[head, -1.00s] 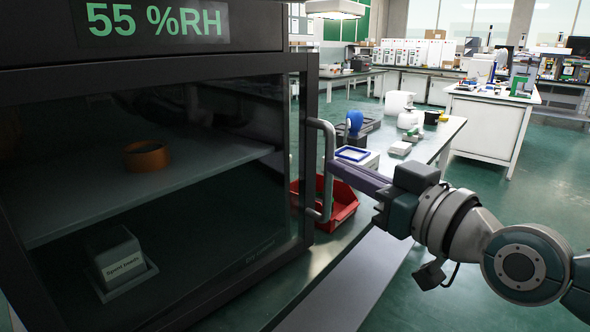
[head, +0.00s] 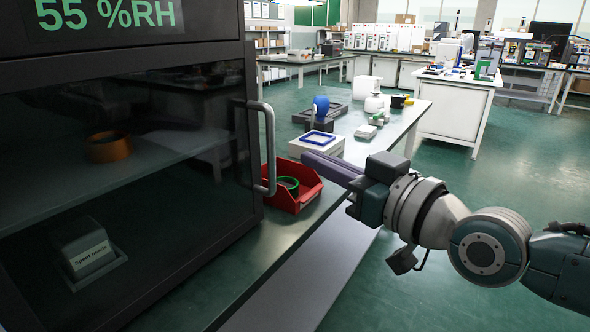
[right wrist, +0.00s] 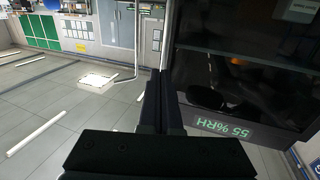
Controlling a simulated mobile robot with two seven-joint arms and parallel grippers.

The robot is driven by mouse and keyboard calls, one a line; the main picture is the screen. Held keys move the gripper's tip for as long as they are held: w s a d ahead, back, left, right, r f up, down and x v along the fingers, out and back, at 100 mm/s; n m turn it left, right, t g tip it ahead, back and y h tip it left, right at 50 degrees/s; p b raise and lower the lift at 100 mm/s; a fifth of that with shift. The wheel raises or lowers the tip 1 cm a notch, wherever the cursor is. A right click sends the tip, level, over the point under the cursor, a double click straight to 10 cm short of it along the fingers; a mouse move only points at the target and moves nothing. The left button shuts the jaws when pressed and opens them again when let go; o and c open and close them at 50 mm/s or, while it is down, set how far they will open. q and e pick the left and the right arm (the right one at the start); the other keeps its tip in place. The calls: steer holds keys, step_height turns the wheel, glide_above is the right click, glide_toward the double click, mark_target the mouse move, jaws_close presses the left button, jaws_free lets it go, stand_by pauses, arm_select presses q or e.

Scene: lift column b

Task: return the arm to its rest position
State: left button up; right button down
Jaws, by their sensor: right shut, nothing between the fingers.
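My right gripper (head: 306,157) reaches in from the right in the head view, its long fingers together and empty. It is to the right of the dry cabinet's handle (head: 269,150), with a visible gap between them, and in front of the white box with the blue frame. In the right wrist view the same gripper (right wrist: 161,76) has its fingers pressed together, with the cabinet (right wrist: 245,100) to the right of them. The cabinet's dark glass door (head: 190,190) looks closed. My left gripper is not in view.
A red bin (head: 306,196) holding a green ring (head: 288,184) stands on the bench (head: 275,265) beside the handle. The white box (head: 318,146), a blue-topped item (head: 321,105) and white containers stand farther back. Green floor (head: 455,180) is open to the right.

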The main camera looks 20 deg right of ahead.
steer(key=d+p+v, duration=0.1)
steer(key=v, duration=0.6)
steer(key=s+a+r+n+g+p, duration=0.1)
steer(key=s+a+r+g+p, duration=0.3)
steer(key=s+a+g+p, duration=0.4)
steer(key=s+d+r+m+g+h+p, duration=0.1)
steer(key=s+d+r+g+h+p, duration=0.15)
steer(key=s+p, duration=0.4)
steer(key=s+d+r+m+g+h+p, duration=0.1)
steer(key=s+r+g+h+p, duration=0.3)
steer(key=s, duration=0.3)
arm_select(q)
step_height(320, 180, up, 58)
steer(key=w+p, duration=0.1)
steer(key=p, duration=3.7)
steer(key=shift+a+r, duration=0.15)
arm_select(e)
step_height(320, 180, up, 37)
steer(key=d+y, duration=0.1)
steer(key=shift+s+m+t, duration=0.3)
steer(key=shift+s+t, duration=0.05)
steer(key=shift+t, duration=0.1)
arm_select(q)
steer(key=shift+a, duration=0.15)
